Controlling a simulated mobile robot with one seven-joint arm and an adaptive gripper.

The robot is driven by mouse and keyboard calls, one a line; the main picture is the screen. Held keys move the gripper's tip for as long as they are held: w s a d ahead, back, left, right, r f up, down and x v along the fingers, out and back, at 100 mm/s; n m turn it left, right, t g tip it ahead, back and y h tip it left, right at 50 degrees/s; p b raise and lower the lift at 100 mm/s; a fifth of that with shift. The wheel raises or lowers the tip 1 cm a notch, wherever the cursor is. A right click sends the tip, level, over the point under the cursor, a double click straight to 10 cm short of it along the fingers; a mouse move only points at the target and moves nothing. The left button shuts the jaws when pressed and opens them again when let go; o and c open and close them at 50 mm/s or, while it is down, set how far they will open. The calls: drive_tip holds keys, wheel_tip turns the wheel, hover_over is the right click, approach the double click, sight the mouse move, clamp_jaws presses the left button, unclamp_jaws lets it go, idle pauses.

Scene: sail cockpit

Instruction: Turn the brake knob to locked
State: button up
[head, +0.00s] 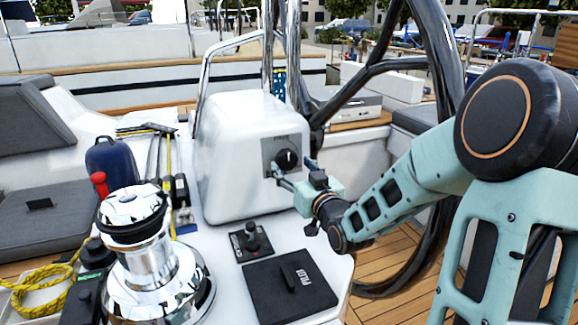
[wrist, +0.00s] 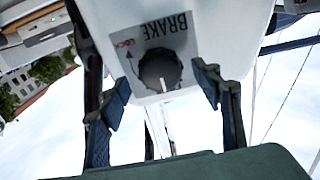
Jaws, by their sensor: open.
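The brake knob (head: 287,159) is round and black, on a grey plate on the front of the white pedestal. In the wrist view the knob (wrist: 160,70) shows a white pointer mark at its lower edge, aimed away from the upside-down word BRAKE. Red lettering, seemingly LOCK, with a curved arrow is at the plate's upper left (wrist: 124,50). My gripper (head: 294,169) is open just in front of the knob. In the wrist view its fingers (wrist: 161,94) are spread to either side of the knob, with gaps on both sides; contact is not visible.
The white pedestal (head: 230,145) carries the plate. A dark steering wheel (head: 385,285) stands behind my arm. Below the knob are a small black lever (head: 252,238) and a black panel marked PILOT (head: 289,290). A chrome winch (head: 150,250) stands at left.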

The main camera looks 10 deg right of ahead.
sight(286, 159)
drive_tip(key=shift+w+a, duration=0.15)
drive_tip(key=shift+w, duration=0.55)
drive_tip(key=shift+w+a, duration=0.15)
drive_tip(key=shift+w, duration=0.55)
drive_tip(key=c, duration=1.2)
drive_tip(key=shift+o, duration=0.2)
